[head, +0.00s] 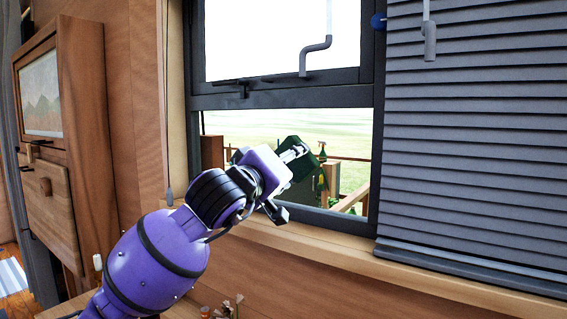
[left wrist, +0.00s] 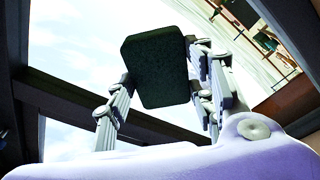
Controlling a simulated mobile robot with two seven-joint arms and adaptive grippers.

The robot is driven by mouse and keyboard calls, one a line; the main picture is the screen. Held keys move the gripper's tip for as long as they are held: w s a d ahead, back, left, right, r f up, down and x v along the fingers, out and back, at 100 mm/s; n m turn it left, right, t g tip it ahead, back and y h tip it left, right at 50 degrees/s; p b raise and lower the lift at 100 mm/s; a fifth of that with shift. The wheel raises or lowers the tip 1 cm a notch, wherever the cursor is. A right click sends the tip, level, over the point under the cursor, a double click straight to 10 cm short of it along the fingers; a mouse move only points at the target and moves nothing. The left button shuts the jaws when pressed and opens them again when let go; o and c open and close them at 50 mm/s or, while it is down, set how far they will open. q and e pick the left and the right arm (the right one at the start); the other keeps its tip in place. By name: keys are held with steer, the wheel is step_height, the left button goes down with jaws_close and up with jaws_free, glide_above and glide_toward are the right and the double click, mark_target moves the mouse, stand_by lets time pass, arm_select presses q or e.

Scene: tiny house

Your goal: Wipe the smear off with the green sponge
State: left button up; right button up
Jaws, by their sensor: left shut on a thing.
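My left gripper (head: 297,156) is in front of the lower window pane (head: 345,133), its arm reaching in from the lower left. It is shut on the green sponge (head: 303,168), which looks very dark against the bright outside. In the left wrist view the sponge (left wrist: 155,72) sits between the two fingers of my left gripper (left wrist: 162,85), tilted a little. I cannot tell whether the sponge touches the glass. I cannot make out a smear on the pane; my gripper and the sponge hide part of it. My right gripper is not in view.
A dark window frame (head: 285,97) surrounds the pane, with a wooden sill (head: 330,240) below. Grey blinds (head: 470,130) cover the right side. A window handle (head: 316,46) hangs above. A wooden cabinet (head: 85,130) stands at the left.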

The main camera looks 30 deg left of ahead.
arm_select(q)
steer(key=a+b, duration=0.4)
steer(key=a, duration=0.7)
steer(key=shift+w+a, duration=0.35)
steer(key=shift+w, duration=0.1)
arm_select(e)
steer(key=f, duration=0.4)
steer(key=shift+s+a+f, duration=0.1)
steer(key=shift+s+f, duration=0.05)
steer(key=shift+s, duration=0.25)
arm_select(q)
steer(key=s+b, duration=0.3)
steer(key=s, duration=0.3)
steer(key=shift+a, duration=0.15)
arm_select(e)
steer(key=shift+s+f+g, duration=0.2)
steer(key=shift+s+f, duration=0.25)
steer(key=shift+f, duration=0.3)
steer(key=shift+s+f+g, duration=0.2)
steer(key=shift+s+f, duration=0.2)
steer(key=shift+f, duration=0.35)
